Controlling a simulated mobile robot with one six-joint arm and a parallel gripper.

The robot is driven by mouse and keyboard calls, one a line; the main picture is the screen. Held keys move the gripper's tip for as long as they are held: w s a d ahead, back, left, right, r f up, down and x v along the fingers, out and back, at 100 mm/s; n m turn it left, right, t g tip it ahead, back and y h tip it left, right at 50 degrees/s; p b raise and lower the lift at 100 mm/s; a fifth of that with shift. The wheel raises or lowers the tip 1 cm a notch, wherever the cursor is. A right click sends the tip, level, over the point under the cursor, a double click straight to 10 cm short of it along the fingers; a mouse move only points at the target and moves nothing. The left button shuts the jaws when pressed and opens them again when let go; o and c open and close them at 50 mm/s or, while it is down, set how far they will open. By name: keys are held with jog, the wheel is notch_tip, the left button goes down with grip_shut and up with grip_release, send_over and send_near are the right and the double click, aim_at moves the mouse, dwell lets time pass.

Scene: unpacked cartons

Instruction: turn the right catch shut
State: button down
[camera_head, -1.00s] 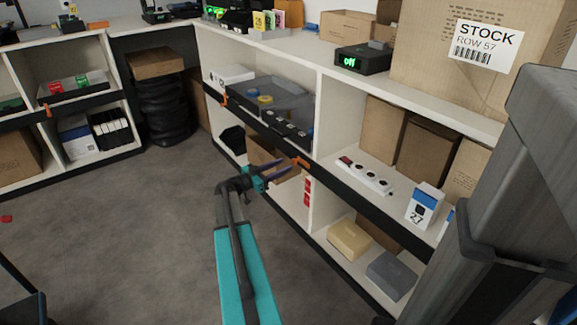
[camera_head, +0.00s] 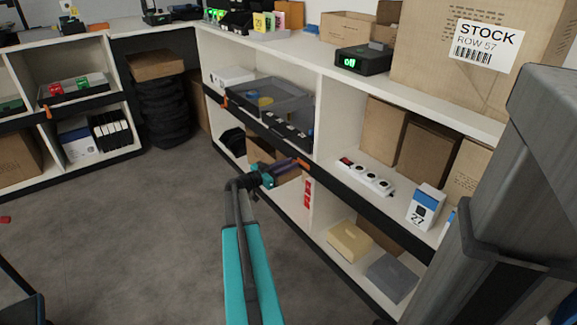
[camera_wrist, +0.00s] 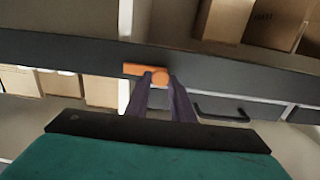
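The right catch is a small orange piece (camera_head: 303,163) on the black rail (camera_head: 345,187) of the shelf unit. In the wrist view the catch (camera_wrist: 141,69) lies along the rail, with its bar pointing left from a round end. My gripper (camera_head: 294,165) is at the catch. In the wrist view its two purple fingers (camera_wrist: 160,79) reach the round end, with a gap visible between them. The fingers look open, and I cannot tell whether they touch the catch. The other orange catch (camera_head: 224,101) is farther left on the rail.
A grey tray (camera_head: 275,92) with small items sits behind the rail. A power strip (camera_head: 365,176) and a blue-white box (camera_head: 425,205) stand on the shelf to the right. The floor on the left is mostly clear.

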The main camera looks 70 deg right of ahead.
jog(key=shift+w+n, duration=0.1)
jog(key=shift+n, duration=0.3)
jog(key=shift+w+d+f+n+p, duration=0.1)
jog(key=shift+n+p, duration=0.95)
jog(key=shift+n, duration=3.3)
jog(key=shift+w+n+p, duration=0.1)
jog(key=shift+n+p, duration=0.9)
jog(key=shift+n, duration=3.35)
jog(key=c, duration=1.5)
grip_release()
jog(key=shift+s, duration=0.1)
jog(key=shift+c, duration=0.2)
jog(key=p+v, duration=0.2)
jog(key=v, duration=1.2)
